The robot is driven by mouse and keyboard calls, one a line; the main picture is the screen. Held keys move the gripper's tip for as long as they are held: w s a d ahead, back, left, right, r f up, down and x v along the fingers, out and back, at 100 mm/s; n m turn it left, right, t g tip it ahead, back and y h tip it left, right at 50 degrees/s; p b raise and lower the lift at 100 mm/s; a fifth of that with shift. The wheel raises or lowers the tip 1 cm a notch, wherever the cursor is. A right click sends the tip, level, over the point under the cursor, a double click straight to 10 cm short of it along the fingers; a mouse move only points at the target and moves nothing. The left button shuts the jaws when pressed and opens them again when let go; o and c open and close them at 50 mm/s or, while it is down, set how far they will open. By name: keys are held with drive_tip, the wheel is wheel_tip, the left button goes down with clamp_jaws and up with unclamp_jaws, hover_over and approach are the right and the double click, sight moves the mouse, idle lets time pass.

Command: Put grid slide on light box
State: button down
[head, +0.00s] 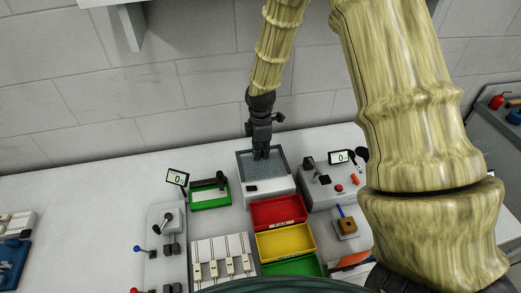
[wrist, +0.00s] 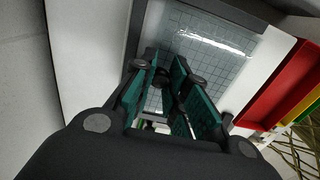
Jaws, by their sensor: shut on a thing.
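The light box (head: 277,188) is a pale box with a grey-framed top at the back middle of the table. A clear, gridded panel, which looks like the grid slide (head: 248,167), lies over its top. In the wrist view the gridded slide (wrist: 212,62) shows a bright glare streak and dark frame edges around it. My gripper (head: 262,156) points down over the light box. In the wrist view its green-padded fingers (wrist: 167,72) reach onto the gridded area and are shut on the slide. The exact contact is hidden by the fingers.
Red (head: 278,211), yellow (head: 285,241) and green (head: 293,266) bins stand in front of the light box. A green-framed tray (head: 210,198) is at its left and a grey device with knobs (head: 335,190) at its right. The wall is close behind.

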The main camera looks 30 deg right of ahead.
drive_tip(key=shift+f, duration=0.1)
drive_tip(key=c, duration=1.3)
unclamp_jaws()
